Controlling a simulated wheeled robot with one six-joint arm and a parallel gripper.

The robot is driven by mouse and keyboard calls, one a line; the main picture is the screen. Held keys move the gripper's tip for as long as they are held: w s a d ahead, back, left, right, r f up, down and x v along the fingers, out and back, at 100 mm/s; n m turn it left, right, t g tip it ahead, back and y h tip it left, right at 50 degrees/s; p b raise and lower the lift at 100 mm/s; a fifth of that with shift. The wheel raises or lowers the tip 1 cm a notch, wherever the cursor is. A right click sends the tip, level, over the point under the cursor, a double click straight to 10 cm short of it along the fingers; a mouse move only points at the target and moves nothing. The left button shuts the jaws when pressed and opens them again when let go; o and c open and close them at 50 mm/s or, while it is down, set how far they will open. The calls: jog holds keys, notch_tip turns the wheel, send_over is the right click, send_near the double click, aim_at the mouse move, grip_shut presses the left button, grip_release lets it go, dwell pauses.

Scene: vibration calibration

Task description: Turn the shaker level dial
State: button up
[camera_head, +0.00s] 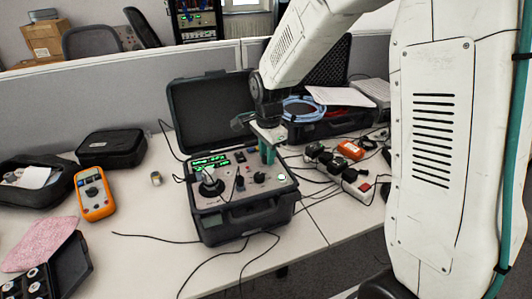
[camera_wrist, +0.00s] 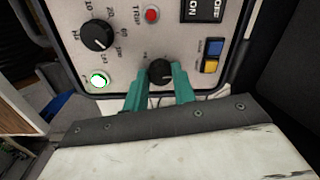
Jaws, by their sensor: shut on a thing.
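The grey instrument case (camera_head: 245,215) stands open on the table, its lid up at the back and its control panel facing up. A small black dial (camera_wrist: 160,72) on the panel sits between the two teal fingers of my gripper (camera_wrist: 160,88). The fingers touch its sides; its label is too small to read. In the head view my gripper (camera_head: 267,154) reaches down onto the panel's back right and hides this dial. A larger numbered black dial (camera_wrist: 97,35) is apart from the fingers.
A lit white button (camera_wrist: 99,79), a red TRIP button (camera_wrist: 151,15) and blue and yellow buttons (camera_wrist: 211,66) surround the dial. Cables run across the table. An orange multimeter (camera_head: 94,194) lies left of the case, and a power strip (camera_head: 355,182) lies right.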

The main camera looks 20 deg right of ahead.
jog(key=n, duration=0.6)
jog(key=shift+w+d+n, duration=0.1)
jog(key=shift+n, duration=0.2)
jog(key=n, duration=0.6)
jog(key=shift+r, duration=0.1)
jog(key=n, duration=0.6)
jog(key=shift+w+n+g, duration=0.15)
jog(key=shift+n+g, duration=0.15)
jog(key=shift+g, duration=0.1)
jog(key=n, duration=0.6)
jog(key=shift+n, duration=0.4)
jog(key=o, duration=1)
